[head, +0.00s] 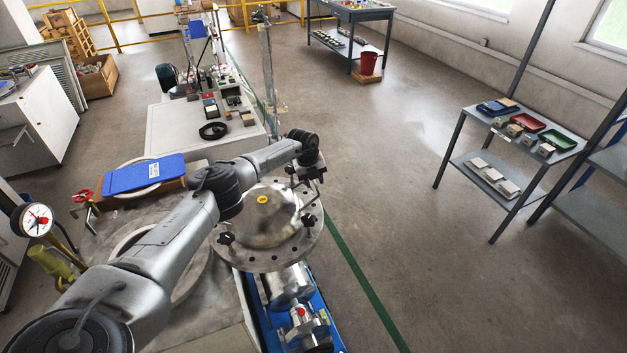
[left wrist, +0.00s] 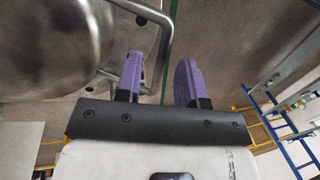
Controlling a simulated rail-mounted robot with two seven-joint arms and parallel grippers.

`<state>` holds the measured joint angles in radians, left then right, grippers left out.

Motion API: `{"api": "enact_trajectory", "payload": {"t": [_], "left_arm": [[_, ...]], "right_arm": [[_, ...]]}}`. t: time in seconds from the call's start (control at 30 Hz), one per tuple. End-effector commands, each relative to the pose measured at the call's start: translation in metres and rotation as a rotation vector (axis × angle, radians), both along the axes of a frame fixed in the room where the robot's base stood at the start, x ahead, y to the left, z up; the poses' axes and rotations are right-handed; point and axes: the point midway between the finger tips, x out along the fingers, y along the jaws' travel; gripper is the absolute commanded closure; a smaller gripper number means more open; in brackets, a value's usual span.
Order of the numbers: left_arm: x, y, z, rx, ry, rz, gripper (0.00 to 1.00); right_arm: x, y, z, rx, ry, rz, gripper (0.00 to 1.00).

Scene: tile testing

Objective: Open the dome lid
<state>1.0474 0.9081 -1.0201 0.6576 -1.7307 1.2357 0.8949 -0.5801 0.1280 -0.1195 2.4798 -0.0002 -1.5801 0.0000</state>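The dome lid (head: 280,222) is a shiny metal dome with a yellow sticker, seated on a round flange (head: 270,258) with black knobs around it. It looks closed in the head view. My left gripper (head: 314,181) is at the lid's far right edge. In the left wrist view its two purple fingers (left wrist: 158,80) stand apart with a clear gap. A bent metal bar handle (left wrist: 164,42) passes close to the left finger; I cannot tell whether it lies between the fingers. The dome's side (left wrist: 50,45) fills the upper left there. My right gripper is not in view.
A white table (head: 185,135) with equipment stands behind. A shelf cart (head: 500,150) with trays is at right. The floor between is clear.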

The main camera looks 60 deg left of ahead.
Motion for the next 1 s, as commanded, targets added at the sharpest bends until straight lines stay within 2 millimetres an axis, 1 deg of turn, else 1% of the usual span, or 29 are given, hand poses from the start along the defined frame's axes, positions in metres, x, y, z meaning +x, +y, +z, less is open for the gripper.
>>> {"api": "enact_trajectory", "payload": {"t": [0.17,0.27,0.4,0.7,0.9,1.0], "left_arm": [[0.0,0.0,0.002,0.0,0.0,0.0,0.64],[-0.002,0.001,0.011,0.001,-0.001,-0.002,0.64],[-0.006,0.003,0.035,0.002,-0.002,-0.003,0.64],[-0.017,0.006,0.092,0.001,-0.004,-0.001,0.64],[-0.023,0.008,0.119,0.0,-0.002,-0.001,0.64],[-0.025,0.008,0.127,0.0,-0.001,0.0,0.64]], "right_arm": [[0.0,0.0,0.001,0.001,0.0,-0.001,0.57],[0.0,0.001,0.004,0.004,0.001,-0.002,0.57],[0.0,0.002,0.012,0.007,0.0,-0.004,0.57],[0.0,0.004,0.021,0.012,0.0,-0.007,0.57],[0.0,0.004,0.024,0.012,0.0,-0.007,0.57],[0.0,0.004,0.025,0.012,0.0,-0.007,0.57]]}}
